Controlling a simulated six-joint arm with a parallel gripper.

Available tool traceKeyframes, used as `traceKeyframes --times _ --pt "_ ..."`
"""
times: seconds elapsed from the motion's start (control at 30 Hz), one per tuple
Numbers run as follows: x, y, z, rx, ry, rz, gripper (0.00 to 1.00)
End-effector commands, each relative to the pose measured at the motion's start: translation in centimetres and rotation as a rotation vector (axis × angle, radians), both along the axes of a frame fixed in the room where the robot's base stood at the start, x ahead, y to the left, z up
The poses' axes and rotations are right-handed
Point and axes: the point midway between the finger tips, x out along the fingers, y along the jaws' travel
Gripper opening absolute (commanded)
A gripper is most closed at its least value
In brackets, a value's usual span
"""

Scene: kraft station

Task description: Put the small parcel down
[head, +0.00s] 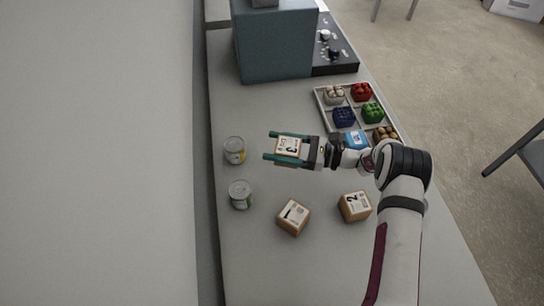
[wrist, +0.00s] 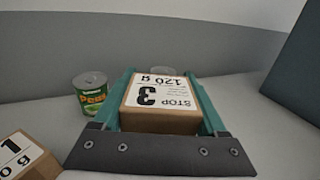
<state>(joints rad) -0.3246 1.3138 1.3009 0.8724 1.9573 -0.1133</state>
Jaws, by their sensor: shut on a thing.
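The small parcel (head: 288,147) is a brown box with a white top label reading 3. It also shows in the wrist view (wrist: 162,117), where the label reads STOP, 3 and 120 g. My gripper (head: 271,146) is shut on it, with one teal finger along each side. The parcel looks level between the fingers. I cannot tell how high its underside is above the table, since its lower part is hidden.
Two cans (head: 235,150) (head: 240,194) stand left of my gripper. Boxes labelled 1 (head: 293,217) and 2 (head: 354,206) stand nearer. A divided tray (head: 322,100) with coloured goods lies at the right. A blue-grey block (head: 272,48) stands behind. Table between block and gripper is clear.

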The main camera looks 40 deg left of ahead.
Motion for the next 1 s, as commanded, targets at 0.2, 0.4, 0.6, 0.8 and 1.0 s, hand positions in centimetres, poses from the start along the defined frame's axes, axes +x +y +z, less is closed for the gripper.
traceKeyframes --times 0.2,0.4,0.6,0.8,1.0 --pt "-0.6 2.0 -2.8 0.001 0.001 0.000 0.14" --pt "-0.6 1.9 -5.2 0.001 -0.001 0.000 0.14" --pt "-0.6 1.9 -5.2 0.002 -0.001 0.001 0.14" --pt "-0.6 1.9 -5.8 0.001 -0.001 0.001 0.14" --pt "-0.6 1.9 -6.4 0.002 -0.001 0.001 0.14"
